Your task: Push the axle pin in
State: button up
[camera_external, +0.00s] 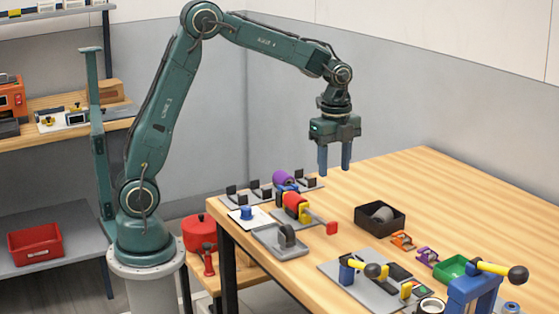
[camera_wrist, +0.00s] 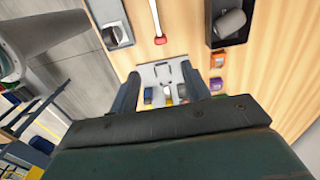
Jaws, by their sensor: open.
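The axle pin, a thin rod with a red end (camera_external: 332,228), sticks out from the red roller (camera_external: 296,201) in its yellow-and-grey holder on the bench. In the wrist view the pin (camera_wrist: 155,15) shows as a pale rod with the red end at the top centre. How far it sits inside the roller I cannot tell. My gripper (camera_external: 335,172) hangs above the bench, fingers pointing down, open and empty. It is well above the pin and not touching it. Both fingers show in the wrist view (camera_wrist: 160,88).
A black bin (camera_external: 362,219) with a grey cylinder stands right of the pin. A grey tray (camera_external: 268,245) with a dark part lies in front. A purple roller (camera_external: 285,179) is behind. Toggle clamps with yellow handles (camera_external: 373,270) stand nearer the front. The far right bench is bare.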

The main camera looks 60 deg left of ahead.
aim_at(332, 223)
jog(key=shift+w+f, duration=0.1)
jog(key=shift+f, duration=0.1)
notch_tip(332, 223, down, 14)
jog(key=shift+r, duration=0.2)
dwell(0.7)
grip_shut()
